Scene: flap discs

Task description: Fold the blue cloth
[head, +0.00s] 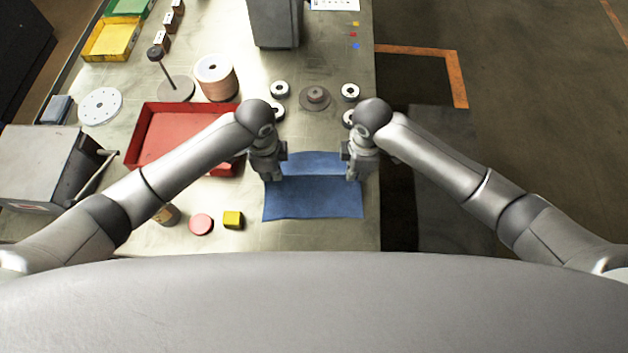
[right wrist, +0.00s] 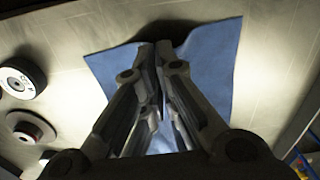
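The blue cloth (head: 313,200) lies on the table in front of me. My left gripper (head: 272,178) points down at the cloth's left side. My right gripper (head: 353,177) points down at its right side. In the right wrist view, the right gripper's fingers (right wrist: 156,48) are close together over the cloth (right wrist: 205,58), near a dark shadow. Both grippers look shut on the cloth, though the fingers hide the pinched spots and the left fingertips are small.
A red tray (head: 150,140) stands to the left. A pink disc (head: 200,224) and a yellow block (head: 233,219) lie at the near left. Several dark and light discs, including a brown one (head: 315,97), lie beyond the cloth. The table's right edge is close to the right gripper.

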